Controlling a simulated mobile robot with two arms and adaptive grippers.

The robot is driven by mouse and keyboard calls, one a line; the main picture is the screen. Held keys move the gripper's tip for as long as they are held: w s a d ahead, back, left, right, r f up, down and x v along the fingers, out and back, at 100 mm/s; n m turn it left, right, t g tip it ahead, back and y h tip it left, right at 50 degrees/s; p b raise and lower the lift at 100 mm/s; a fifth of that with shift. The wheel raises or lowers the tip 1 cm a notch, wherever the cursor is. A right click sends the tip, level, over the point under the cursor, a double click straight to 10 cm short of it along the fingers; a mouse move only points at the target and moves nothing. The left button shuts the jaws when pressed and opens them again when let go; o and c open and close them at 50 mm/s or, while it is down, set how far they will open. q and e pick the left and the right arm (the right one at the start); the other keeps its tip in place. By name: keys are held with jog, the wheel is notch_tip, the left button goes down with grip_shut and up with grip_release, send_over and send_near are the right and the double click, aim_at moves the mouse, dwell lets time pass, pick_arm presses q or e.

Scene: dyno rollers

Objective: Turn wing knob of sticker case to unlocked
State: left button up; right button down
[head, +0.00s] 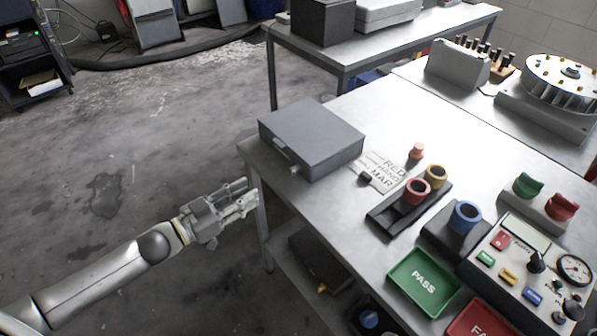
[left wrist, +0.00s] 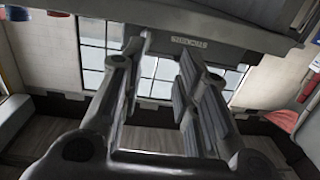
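The sticker case, a closed grey box (head: 312,138), sits on the near left corner of the metal table. A small light piece that may be the wing knob (head: 294,170) shows low on its front side; which way it is turned is too small to tell. My left gripper (head: 250,192) is in front of the table corner, left of and below the case, apart from it. In the left wrist view my left gripper (left wrist: 165,58) has its fingers apart with nothing between them. Beyond them is a grey face with a small label (left wrist: 190,43). My right gripper is not in view.
The table edge (head: 262,175) and its leg are close to my left gripper. A lettered plate (head: 383,170), a black holder with red and yellow rings (head: 400,212) and a green PASS tray (head: 424,281) lie right of the case. Floor on the left is free.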

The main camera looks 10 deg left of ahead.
aim_at(289, 170)
pick_arm(q)
jog(key=shift+h, duration=0.5)
jog(key=x, duration=0.3)
jog(key=r+x, duration=0.1)
jog(key=x, duration=0.3)
jog(key=d+p+x, duration=0.1)
jog(key=x, duration=0.3)
jog(key=shift+s+d+r, duration=0.1)
jog(key=shift+s+r, duration=0.15)
jog(key=shift+r, duration=0.05)
grip_shut()
